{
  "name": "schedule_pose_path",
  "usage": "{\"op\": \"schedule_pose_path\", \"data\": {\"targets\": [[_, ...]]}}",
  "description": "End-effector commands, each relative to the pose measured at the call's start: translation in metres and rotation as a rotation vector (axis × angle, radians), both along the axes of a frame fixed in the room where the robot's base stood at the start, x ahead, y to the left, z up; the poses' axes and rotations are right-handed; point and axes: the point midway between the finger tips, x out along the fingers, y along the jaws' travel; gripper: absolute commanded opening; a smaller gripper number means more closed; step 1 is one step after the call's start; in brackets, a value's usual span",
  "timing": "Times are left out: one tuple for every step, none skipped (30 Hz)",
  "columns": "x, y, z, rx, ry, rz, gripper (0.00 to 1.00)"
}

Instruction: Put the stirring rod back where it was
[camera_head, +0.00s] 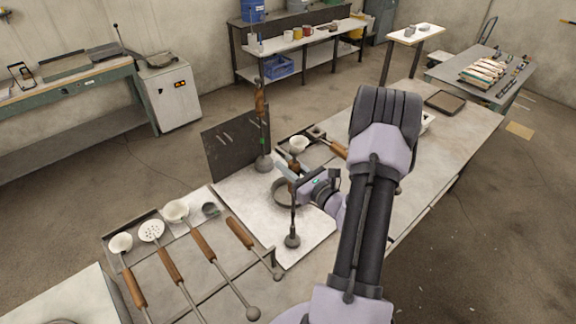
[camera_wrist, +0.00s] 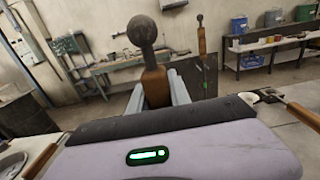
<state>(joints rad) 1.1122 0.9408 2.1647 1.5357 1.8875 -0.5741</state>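My gripper (camera_head: 291,177) is shut on the brown wooden handle of an upright stirring rod (camera_head: 293,215). In the wrist view the handle (camera_wrist: 155,86) stands between the two pale fingers, with a dark ball end (camera_wrist: 141,31) above them. In the head view its dark shaft runs down to a round foot in front of the gripper, over the pale work board (camera_head: 315,225). I cannot tell whether the foot touches the board. A similar wooden-handled rod (camera_head: 259,103) stands upright behind it, by a dark panel (camera_head: 228,149); it also shows in the wrist view (camera_wrist: 201,40).
A dark round ring or pan (camera_head: 279,198) lies behind the held rod, partly hidden. A rack (camera_head: 106,247) at the left holds several ladles with handles toward me. More ladles (camera_head: 298,144) lie behind my gripper. The bench (camera_head: 455,135) is mostly clear toward the right.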

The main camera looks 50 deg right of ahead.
Motion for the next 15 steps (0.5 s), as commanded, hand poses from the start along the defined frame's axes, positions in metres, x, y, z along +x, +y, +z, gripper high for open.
{"op": "schedule_pose_path", "data": {"targets": [[-0.0001, -0.0002, -0.0004, 0.0, 0.0, 0.0, 0.31], [-0.0001, -0.0002, -0.0001, 0.0, 0.0, 0.0, 0.37], [-0.0001, -0.0002, 0.0, 0.0, 0.0, 0.0, 0.45], [-0.0001, -0.0002, 0.0001, 0.0, 0.0, 0.0, 0.45], [-0.0001, -0.0002, 0.0001, 0.0, 0.0, 0.0, 0.45], [-0.0001, -0.0002, 0.0001, 0.0, 0.0, 0.0, 0.45], [-0.0001, -0.0002, 0.0002, 0.0, 0.0, 0.0, 0.45], [-0.0001, -0.0002, 0.0001, 0.0, 0.0, 0.0, 0.45], [-0.0001, -0.0002, 0.0001, 0.0, 0.0, 0.0, 0.45], [-0.0001, -0.0002, 0.0002, 0.0, 0.0, 0.0, 0.45], [0.0, -0.0002, 0.0002, 0.0, 0.0, 0.0, 0.45], [0.0, -0.0002, 0.001, 0.0, 0.0, 0.0, 0.45], [0.0, -0.0002, 0.0026, 0.0, 0.0, 0.0, 0.45], [0.0, -0.0002, 0.0052, 0.0, 0.0, 0.0, 0.45], [-0.0043, -0.0006, 0.0039, 0.0, 0.0, -0.003, 0.45]]}}
